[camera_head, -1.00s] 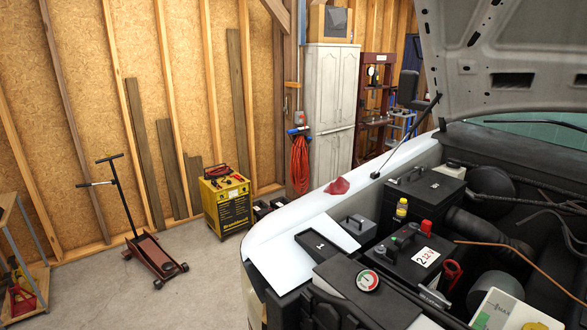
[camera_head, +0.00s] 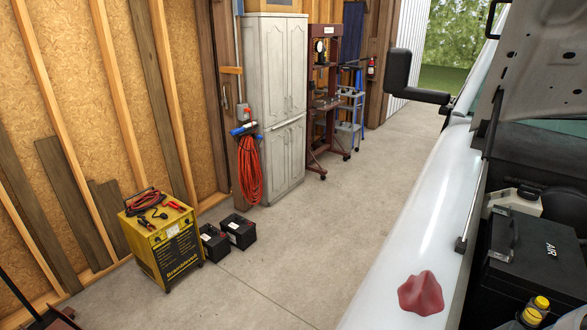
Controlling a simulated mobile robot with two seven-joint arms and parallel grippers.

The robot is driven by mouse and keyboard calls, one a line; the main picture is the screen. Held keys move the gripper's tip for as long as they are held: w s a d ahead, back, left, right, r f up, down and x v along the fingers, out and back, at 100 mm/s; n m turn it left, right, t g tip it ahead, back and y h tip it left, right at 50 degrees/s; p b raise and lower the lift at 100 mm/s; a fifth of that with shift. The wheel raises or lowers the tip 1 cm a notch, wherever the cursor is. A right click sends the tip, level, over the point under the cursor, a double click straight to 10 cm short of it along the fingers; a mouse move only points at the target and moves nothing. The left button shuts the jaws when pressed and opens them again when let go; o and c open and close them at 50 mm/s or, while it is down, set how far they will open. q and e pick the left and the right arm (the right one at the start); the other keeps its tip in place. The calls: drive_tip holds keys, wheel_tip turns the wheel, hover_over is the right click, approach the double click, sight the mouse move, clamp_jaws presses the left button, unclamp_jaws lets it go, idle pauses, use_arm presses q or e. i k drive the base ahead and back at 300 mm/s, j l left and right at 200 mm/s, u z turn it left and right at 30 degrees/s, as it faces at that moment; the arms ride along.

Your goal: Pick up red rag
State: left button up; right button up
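The red rag (camera_head: 421,294) lies crumpled on the white fender (camera_head: 408,258) of the pickup, at the lower right of the head view. It sits left of the open engine bay, close to the hood prop rod. Nothing touches it from above. Neither of my grippers shows in the head view.
The raised hood and a black air box (camera_head: 535,260) are right of the rag. A yellow charger (camera_head: 163,240), two black batteries (camera_head: 238,230) and a white cabinet (camera_head: 277,110) stand along the wall. The concrete floor (camera_head: 300,250) left of the fender is clear.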

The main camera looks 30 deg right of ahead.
sight(421, 295)
drive_tip(key=i+l+z, duration=0.15)
drive_tip(key=i+z, duration=0.15)
drive_tip(key=i, duration=0.2)
drive_tip(key=i+z, duration=0.3)
drive_tip(key=i, duration=0.2)
drive_tip(key=i+z, duration=0.3)
drive_tip(key=i, duration=0.2)
drive_tip(key=i+j+z, duration=0.3)
drive_tip(key=i, duration=0.15)
drive_tip(key=i+j+z, duration=0.3)
drive_tip(key=i, duration=0.2)
drive_tip(key=i+z, duration=0.15)
drive_tip(key=z, duration=4.5)
